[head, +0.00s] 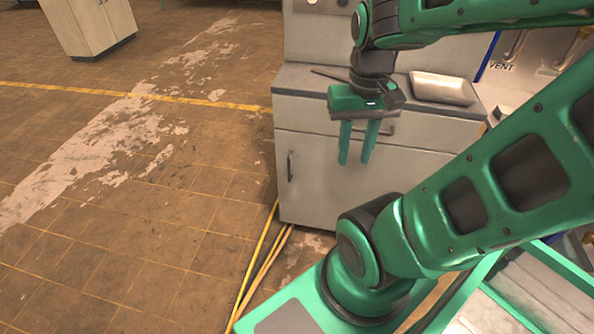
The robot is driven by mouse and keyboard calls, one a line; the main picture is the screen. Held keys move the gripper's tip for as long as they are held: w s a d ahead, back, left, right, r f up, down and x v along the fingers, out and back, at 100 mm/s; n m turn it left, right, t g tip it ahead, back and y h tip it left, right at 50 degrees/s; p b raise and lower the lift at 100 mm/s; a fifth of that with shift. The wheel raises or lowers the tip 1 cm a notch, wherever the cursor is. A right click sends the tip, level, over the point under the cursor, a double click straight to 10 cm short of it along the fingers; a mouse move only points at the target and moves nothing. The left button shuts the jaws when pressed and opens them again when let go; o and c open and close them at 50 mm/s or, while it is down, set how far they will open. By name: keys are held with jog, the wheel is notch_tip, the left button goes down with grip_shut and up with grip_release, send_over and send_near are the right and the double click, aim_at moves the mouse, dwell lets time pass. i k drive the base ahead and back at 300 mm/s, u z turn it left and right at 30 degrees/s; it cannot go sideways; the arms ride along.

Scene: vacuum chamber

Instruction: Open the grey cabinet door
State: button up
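The grey cabinet (305,120) stands in the upper middle of the head view, with a drawer on top and a door (312,185) below. The door looks shut. Its dark vertical handle (290,167) is near the door's left edge. My gripper (356,162) points down in front of the cabinet, to the right of the door handle and apart from it. Its two green fingers are a little apart with nothing seen between them. The fingers hide part of the door and drawer front. My arm hides the cabinet's lower right.
A metal tray (441,88) sits on the cabinet's countertop (300,80). Yellow cables (264,262) run along the floor by the cabinet's lower left. Another cabinet (92,27) stands at the far left. The tiled floor (150,190) to the left is clear.

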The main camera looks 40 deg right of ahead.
aim_at(314, 188)
jog(key=k, duration=0.95)
jog(key=z, duration=0.5)
jog(key=i, duration=1)
jog(key=u, duration=0.05)
